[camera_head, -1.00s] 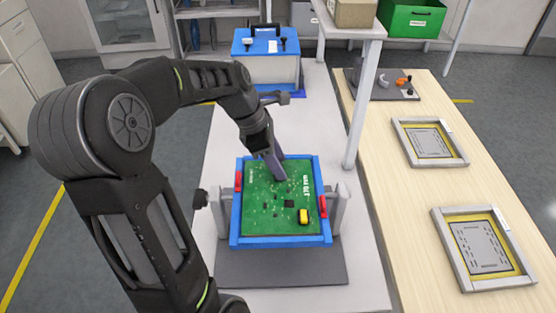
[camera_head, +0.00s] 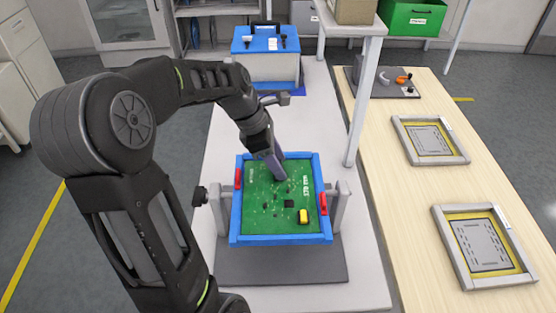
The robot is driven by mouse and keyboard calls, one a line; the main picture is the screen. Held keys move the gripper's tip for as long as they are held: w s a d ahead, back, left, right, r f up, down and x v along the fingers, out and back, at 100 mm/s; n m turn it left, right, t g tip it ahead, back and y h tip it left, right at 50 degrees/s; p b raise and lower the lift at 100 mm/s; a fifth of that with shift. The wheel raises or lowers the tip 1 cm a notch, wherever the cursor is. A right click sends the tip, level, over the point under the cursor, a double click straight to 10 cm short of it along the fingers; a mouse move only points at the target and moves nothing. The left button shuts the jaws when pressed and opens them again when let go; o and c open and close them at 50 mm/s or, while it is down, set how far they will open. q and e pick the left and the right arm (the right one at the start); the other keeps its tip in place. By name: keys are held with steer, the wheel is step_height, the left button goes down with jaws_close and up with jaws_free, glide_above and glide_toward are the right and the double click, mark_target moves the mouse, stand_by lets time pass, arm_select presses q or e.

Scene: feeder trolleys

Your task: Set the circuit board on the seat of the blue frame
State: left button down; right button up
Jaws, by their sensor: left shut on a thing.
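The green circuit board (camera_head: 262,222) lies inside the blue frame (camera_head: 280,240) on the white bench. It looks level with the frame, but I cannot tell whether it touches the seat all round. A yellow component sits near its front right. My left gripper (camera_head: 280,178) reaches down from behind and is shut on the board near its far middle; the fingertips are partly hidden. A red clip (camera_head: 238,178) is on the frame's left side and another red clip (camera_head: 323,204) is on its right. My right gripper is out of view.
The frame hangs between grey side posts (camera_head: 340,208) above a dark base plate (camera_head: 280,268). A shelf post (camera_head: 362,105) rises to the right. A blue-lidded box (camera_head: 266,42) stands behind. Two grey-framed fixtures (camera_head: 440,280) lie on the wooden table.

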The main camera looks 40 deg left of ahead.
arm_select(q)
steer(key=shift+f, duration=0.1)
steer(key=c, duration=0.6)
jaws_free()
steer(key=shift+c, duration=0.2)
steer(key=v, duration=0.8)
steer(key=shift+d+f, duration=0.1)
